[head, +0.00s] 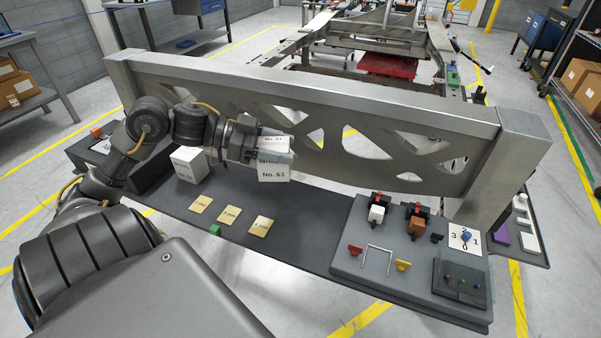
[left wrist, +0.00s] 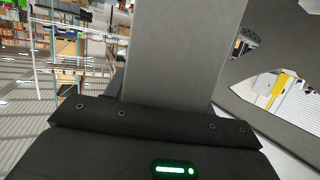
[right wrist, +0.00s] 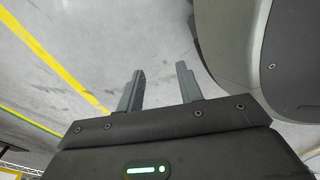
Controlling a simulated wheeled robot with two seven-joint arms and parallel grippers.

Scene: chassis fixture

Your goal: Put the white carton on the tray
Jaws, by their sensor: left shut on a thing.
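My left gripper (head: 262,145) is shut on a pale carton (head: 275,170) with print reading "No. 63"; part of its first line is hidden or unclear. It is held up in front of the metal beam, above the dark bench. A grey face (left wrist: 180,50) fills the middle of the left wrist view, beyond the gripper. Another white box (head: 190,164) stands on the bench, left of the gripper. A dark, tray-like holder (head: 76,152) is at the bench's left end, partly behind my arm. My right gripper (right wrist: 158,88) is open and empty above the floor.
The perforated metal beam (head: 310,85) runs across behind the bench (head: 300,240). Several tan cards (head: 230,214) and a green block (head: 215,230) lie near its front edge. A grey panel (head: 345,260) with switches and a dial fills the right. Bench between cards and panel is clear.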

